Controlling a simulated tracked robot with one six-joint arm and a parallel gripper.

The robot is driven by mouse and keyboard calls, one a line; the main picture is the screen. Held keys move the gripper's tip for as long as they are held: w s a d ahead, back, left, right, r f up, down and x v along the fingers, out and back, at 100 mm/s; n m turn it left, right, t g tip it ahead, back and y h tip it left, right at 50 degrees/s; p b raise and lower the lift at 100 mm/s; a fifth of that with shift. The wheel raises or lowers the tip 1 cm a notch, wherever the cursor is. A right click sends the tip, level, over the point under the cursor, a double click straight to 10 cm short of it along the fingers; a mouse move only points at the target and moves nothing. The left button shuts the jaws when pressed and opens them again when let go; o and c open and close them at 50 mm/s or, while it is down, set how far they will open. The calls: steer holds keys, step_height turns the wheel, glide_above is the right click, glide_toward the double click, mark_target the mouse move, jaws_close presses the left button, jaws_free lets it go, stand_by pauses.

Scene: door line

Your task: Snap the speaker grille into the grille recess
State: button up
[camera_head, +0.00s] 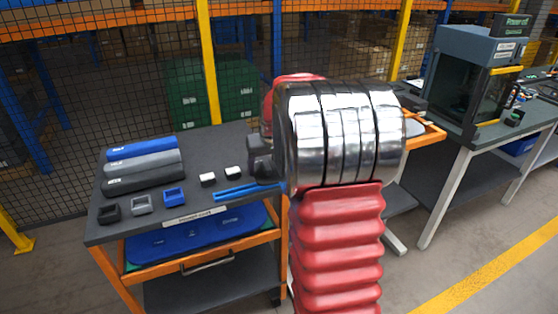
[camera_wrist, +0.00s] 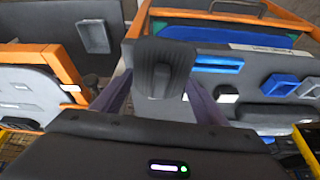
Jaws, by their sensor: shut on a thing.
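In the wrist view my gripper (camera_wrist: 160,78) is shut on a dark ribbed rounded piece, which I take to be the speaker grille (camera_wrist: 160,58). It is held between the two fingers, above the cart's top. In the head view my arm hides most of the gripper and the grille. A light grey panel (camera_wrist: 28,92) in an orange frame lies at the left of the wrist view, apart from the grille. Part of a grey panel also shows right of my arm in the head view (camera_head: 413,128). I cannot make out the grille recess.
The dark cart top (camera_head: 240,140) holds rolls (camera_head: 143,163), small blue, grey and black trays (camera_head: 174,196), white blocks (camera_head: 208,179) and blue strips (camera_head: 238,191). A blue piece (camera_head: 190,237) lies on the shelf below. A cabinet (camera_head: 468,75) stands on the right bench.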

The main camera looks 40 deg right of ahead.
steer(key=w+a+f+n, duration=0.1)
steer(key=a+n, duration=0.1)
steer(key=a, duration=1.3)
steer(key=a+f+n+y, duration=0.1)
steer(key=a+f+n, duration=0.1)
steer(key=a, duration=1.3)
steer(key=shift+w+a+y, duration=0.3)
steer(key=shift+w+a, duration=0.1)
